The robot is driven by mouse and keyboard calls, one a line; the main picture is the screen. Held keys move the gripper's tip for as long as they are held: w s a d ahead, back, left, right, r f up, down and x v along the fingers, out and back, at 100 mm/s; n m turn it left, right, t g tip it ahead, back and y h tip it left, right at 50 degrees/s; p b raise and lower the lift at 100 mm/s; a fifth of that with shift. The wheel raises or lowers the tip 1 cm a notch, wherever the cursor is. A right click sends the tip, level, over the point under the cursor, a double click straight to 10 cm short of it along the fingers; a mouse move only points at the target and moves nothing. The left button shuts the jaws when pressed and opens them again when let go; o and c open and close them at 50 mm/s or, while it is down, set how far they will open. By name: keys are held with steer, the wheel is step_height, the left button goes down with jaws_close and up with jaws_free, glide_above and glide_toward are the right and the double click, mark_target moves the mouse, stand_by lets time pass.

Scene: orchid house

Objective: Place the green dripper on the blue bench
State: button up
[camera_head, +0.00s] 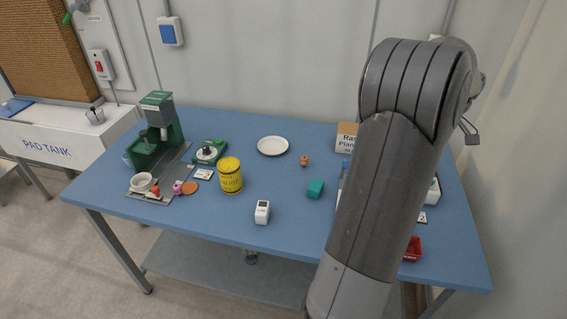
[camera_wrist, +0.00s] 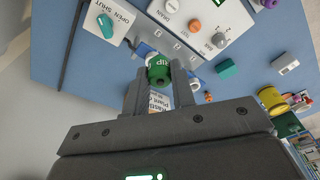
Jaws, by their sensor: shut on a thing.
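The green dripper (camera_wrist: 159,74) is a small dark green cylinder with pale lettering, seen in the wrist view. My gripper (camera_wrist: 159,88) is shut on it, with one finger on each side. The blue bench (camera_head: 228,130) fills the middle of the head view. It also shows below the dripper in the wrist view (camera_wrist: 255,38). The dripper appears to be held above the bench; the height is hard to tell. In the head view my arm hides the gripper and the dripper.
A white panel with knobs (camera_wrist: 228,14) and an OPEN/SHUT plate (camera_wrist: 120,12) lie near the dripper. On the bench are a teal block (camera_head: 315,188), white timer (camera_head: 262,212), yellow tin (camera_head: 230,176), plate (camera_head: 273,146) and red tray (camera_head: 412,250). The front middle has bare room.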

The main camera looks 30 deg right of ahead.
steer(key=w+a+f+n+y, duration=0.1)
steer(key=w+a+f+n, duration=0.25)
steer(key=w+a, duration=0.65)
steer(key=w+a+f+n, duration=0.2)
steer(key=w+a+n, duration=0.3)
steer(key=w+a, duration=0.45)
steer(key=w+a+f+n+g, duration=0.1)
steer(key=w+a+n, duration=0.35)
steer(key=a, duration=0.85)
steer(key=w+a+f+n+g, duration=0.1)
steer(key=w+a+n, duration=0.35)
steer(key=a, duration=0.95)
steer(key=shift+m, duration=0.45)
steer(key=w+a+f, duration=0.1)
steer(key=a+f, duration=0.1)
steer(key=a, duration=0.1)
steer(key=w+a+f, duration=0.2)
steer(key=a+f, duration=0.1)
steer(key=w+a+f, duration=0.2)
steer(key=a, duration=0.2)
steer(key=shift+w+a+f, duration=0.1)
steer(key=shift+w+f, duration=0.05)
steer(key=shift+w, duration=0.05)
steer(key=shift+f, duration=1.95)
steer(key=shift+f, duration=0.1)
